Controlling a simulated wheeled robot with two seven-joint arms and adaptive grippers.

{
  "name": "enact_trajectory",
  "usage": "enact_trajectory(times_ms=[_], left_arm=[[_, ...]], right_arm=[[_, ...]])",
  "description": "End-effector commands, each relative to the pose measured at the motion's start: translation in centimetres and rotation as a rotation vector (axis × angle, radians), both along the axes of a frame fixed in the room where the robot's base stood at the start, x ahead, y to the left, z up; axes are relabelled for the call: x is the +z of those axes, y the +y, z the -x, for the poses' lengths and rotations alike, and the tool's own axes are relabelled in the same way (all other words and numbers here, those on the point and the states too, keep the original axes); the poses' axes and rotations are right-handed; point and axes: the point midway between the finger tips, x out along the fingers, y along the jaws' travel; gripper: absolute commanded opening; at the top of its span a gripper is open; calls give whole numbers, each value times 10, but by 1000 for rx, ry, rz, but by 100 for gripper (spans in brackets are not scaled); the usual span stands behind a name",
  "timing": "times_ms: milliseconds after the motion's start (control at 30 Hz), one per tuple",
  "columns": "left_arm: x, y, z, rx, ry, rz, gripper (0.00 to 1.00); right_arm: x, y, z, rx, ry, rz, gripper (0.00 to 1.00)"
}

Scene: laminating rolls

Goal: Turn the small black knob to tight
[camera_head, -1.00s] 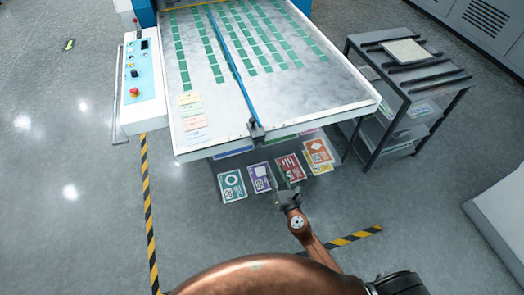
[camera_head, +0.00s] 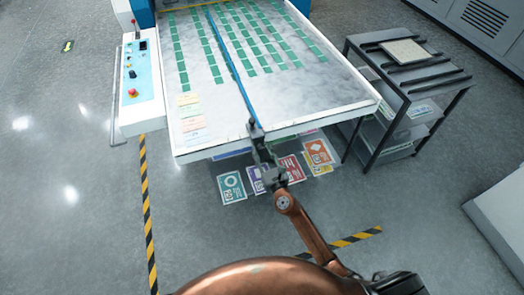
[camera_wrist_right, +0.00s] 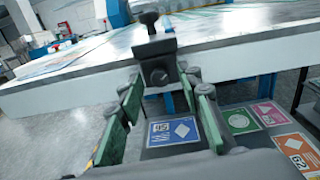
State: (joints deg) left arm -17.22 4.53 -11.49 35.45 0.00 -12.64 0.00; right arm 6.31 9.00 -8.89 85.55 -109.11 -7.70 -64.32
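A small black knob (camera_wrist_right: 149,18) stands on top of a dark clamp block (camera_wrist_right: 157,62) at the table's front edge in the right wrist view. In the head view the clamp (camera_head: 256,130) sits at the near end of the blue rail (camera_head: 233,68). My right gripper (camera_head: 262,157) reaches up to the clamp from below. In the right wrist view its green-padded fingers (camera_wrist_right: 165,92) are spread apart, with the block between or just beyond their tips; I cannot tell if they touch it. The knob is above the fingertips. My left gripper is not in view.
The white table (camera_head: 330,105) carries rows of green cards. A control panel (camera_head: 140,75) with buttons is at its left. A dark rack (camera_head: 410,85) stands at the right. Printed sheets (camera_head: 232,187) lie under the front edge.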

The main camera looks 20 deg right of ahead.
Motion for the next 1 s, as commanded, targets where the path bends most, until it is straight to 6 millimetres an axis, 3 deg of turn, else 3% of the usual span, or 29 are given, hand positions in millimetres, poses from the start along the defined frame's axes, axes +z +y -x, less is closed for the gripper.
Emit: enact_trajectory(times_ms=[133, 600, 1000], left_arm=[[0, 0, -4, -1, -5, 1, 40], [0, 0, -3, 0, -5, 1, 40], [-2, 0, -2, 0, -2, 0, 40]], right_arm=[[0, 0, 0, 0, 0, 0, 33], [0, 0, 0, 0, 0, -1, 1], [-1, 0, 0, 0, 1, -26, 0]])
